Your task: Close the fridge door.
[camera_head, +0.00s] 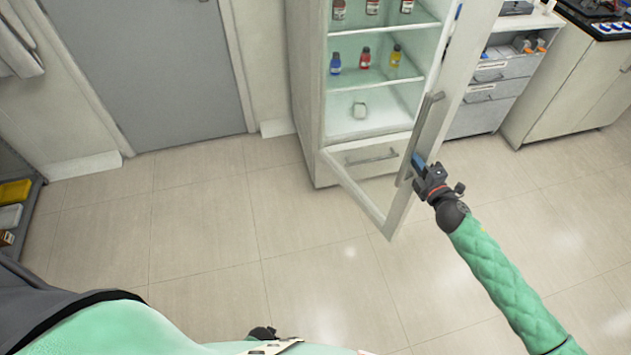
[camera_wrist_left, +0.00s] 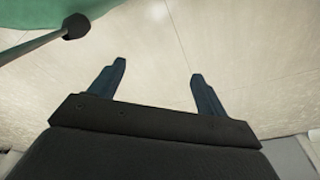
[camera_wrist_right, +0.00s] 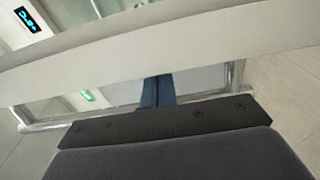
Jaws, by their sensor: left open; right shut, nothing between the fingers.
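The fridge (camera_head: 310,110) stands at the top middle of the head view with its door (camera_head: 385,195) swung wide open to the right. Bottles stand on its lit shelves. A long handle (camera_head: 425,128) runs along the door's outer side. My right gripper (camera_head: 419,162) is shut and empty at the lower end of the handle, against or very close to the door; contact is hard to tell. In the right wrist view its fingers (camera_wrist_right: 158,90) point at the pale door edge. My left gripper (camera_wrist_left: 158,80) is open and empty above the bare floor.
A drawer cabinet (camera_head: 490,95) and a counter (camera_head: 570,90) stand right of the fridge. A grey room door (camera_head: 150,70) is at the upper left. A shelf with boxes (camera_head: 15,215) is at the left edge. The tiled floor (camera_head: 250,240) before the fridge is clear.

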